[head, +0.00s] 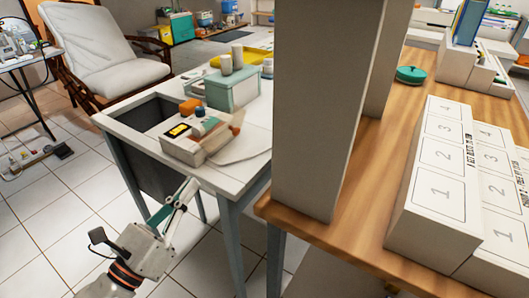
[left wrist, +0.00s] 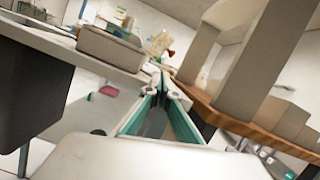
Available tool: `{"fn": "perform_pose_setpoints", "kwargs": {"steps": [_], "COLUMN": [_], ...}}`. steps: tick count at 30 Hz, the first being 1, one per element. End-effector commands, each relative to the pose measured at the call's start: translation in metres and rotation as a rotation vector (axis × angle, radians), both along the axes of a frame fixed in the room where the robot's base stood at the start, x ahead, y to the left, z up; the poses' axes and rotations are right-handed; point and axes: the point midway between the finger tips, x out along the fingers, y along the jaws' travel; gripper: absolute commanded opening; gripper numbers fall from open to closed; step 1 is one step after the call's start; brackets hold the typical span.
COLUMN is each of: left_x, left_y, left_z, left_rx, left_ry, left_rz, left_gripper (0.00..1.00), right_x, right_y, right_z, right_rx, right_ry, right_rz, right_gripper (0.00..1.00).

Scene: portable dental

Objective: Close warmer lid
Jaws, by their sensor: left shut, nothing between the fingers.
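A pale box-shaped device (head: 190,148) with a dark panel and a yellow label sits on the white desk; it looks like the warmer. A flat, pale, blurred piece (head: 226,138) stands at its right side; I cannot tell for sure whether it is the lid. My left gripper (head: 188,188) is shut and empty, in front of and below the device, by the desk's front edge, and apart from it. In the left wrist view the left fingertips (left wrist: 164,88) meet, and the grey side of the device (left wrist: 110,47) is beyond them to the upper left. My right gripper is not in view.
The white desk (head: 228,183) also holds a pale green box (head: 232,92) with cups on it. A thick grey post (head: 308,110) rises from the wooden table (head: 350,205) on the right, close to the desk. White numbered boxes (head: 435,185) stand on that table. Tiled floor is open at left.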

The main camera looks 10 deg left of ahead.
Motion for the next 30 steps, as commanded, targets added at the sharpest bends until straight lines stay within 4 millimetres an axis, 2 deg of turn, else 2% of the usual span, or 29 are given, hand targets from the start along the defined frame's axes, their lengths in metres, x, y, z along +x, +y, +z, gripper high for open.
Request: {"fn": "perform_pose_setpoints", "kwargs": {"steps": [1, 6, 11, 17, 24, 30], "left_x": [0.002, 0.006, 0.019, 0.05, 0.081, 0.093], "left_y": [-0.002, -0.006, -0.012, -0.023, -0.035, -0.04], "left_z": [-0.013, 0.001, 0.018, 0.033, 0.038, 0.037], "left_rx": [0.087, 0.253, 0.266, 0.264, 0.262, 0.261], "left_ry": [-0.024, -0.119, -0.141, -0.146, -0.135, -0.128], "left_rz": [0.011, 0.038, 0.042, 0.043, 0.043, 0.042], "left_gripper": [0.0, 0.0, 0.0, 0.0, 0.0, 0.0], "right_x": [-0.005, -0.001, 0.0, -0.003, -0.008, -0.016], "right_y": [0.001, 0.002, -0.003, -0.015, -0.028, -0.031], "right_z": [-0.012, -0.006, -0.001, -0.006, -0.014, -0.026], "right_rx": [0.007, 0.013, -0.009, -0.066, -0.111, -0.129], "right_ry": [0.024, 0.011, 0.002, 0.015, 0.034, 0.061], "right_rz": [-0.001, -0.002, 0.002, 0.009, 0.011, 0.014], "right_gripper": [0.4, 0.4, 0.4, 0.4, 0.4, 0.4]}}
